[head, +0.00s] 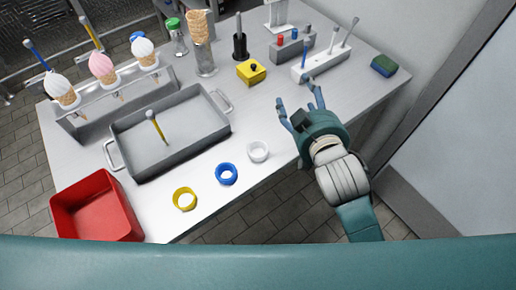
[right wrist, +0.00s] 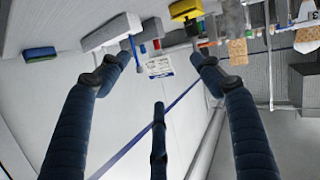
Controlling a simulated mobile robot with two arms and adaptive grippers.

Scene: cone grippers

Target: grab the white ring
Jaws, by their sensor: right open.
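The white ring (head: 258,157) lies on the table near its front edge, to the right of the blue ring (head: 227,180). My right gripper (head: 298,97) is over the right part of the table, its fingers spread and empty, pointing toward the back. It is to the right of the white ring and apart from it. In the right wrist view the open fingers (right wrist: 160,50) have nothing between them, and I cannot make out the white ring there. My left gripper is not in view.
A yellow ring (head: 184,206) lies left of the blue one, near a red bin (head: 97,236). A grey tray (head: 205,146), an ice-cream cone rack (head: 167,75), a yellow block (head: 251,79), a white holder (head: 322,65) and a sponge (head: 384,65) stand farther back.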

